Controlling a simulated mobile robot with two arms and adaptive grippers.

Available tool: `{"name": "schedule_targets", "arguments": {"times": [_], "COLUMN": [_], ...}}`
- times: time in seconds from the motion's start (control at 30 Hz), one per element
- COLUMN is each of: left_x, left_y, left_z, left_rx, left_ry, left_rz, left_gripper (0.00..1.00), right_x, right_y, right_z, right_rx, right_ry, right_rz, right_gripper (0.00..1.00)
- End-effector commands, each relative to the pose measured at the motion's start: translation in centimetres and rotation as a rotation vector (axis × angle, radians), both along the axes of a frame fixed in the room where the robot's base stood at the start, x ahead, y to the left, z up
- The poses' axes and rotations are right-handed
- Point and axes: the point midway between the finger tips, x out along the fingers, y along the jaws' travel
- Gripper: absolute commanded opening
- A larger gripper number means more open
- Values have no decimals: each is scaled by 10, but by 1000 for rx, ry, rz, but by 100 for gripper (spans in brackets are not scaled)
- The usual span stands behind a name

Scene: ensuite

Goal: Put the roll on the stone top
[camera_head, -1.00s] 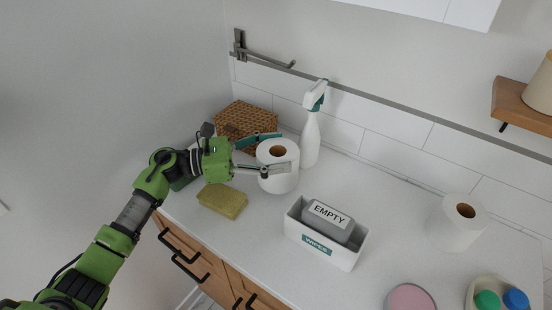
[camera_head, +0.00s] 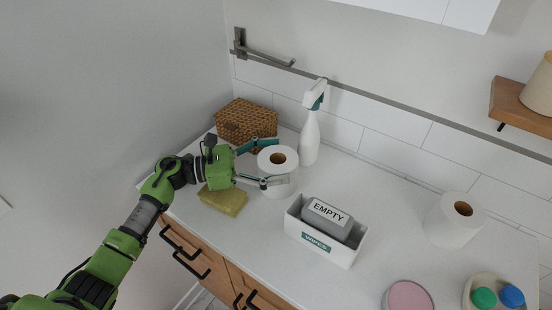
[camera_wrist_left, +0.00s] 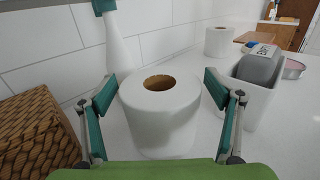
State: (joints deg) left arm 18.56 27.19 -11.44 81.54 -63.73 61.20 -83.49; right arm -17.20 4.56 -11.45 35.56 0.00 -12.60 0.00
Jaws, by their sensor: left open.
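A white paper roll (camera_head: 279,180) stands upright on the white stone top (camera_head: 385,215), near its left end. In the left wrist view the roll (camera_wrist_left: 160,122) stands between the two fingers. My left gripper (camera_head: 267,162) is open around the roll, one finger on each side. In the left wrist view the gripper (camera_wrist_left: 165,90) shows gaps between its fingers and the roll. A second white roll (camera_head: 455,222) stands upright at the right of the stone top. My right gripper is not in view.
A white spray bottle (camera_head: 310,135) stands just behind the roll. A wicker box (camera_head: 245,118) is behind left, a yellow sponge (camera_head: 224,201) in front under my gripper. A white wipes bin (camera_head: 345,253) holds a grey "EMPTY" pack (camera_head: 327,220). A pink dish (camera_head: 409,296) is front right.

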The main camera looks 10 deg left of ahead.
Motion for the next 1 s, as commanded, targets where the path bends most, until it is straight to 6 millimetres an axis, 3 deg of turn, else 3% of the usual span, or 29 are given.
{"name": "schedule_targets", "arguments": {"times": [0.1, 0.17, 0.5, 0.7, 1.0], "left_x": [0, -3, -30, -42, -47], "left_y": [0, 7, 73, 101, 111], "left_z": [5, -1, -4, -1, 2], "left_rx": [0, 2, 4, 1, 0], "left_ry": [0, 1, 2, 2, 1], "left_rz": [0, 2, 2, 1, -1], "left_gripper": [83, 83, 83, 83, 83], "right_x": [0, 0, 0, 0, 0], "right_y": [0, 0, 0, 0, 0], "right_z": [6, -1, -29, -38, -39], "right_rx": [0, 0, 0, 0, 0], "right_ry": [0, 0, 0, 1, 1], "right_rz": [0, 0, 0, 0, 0], "right_gripper": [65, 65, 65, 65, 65]}}
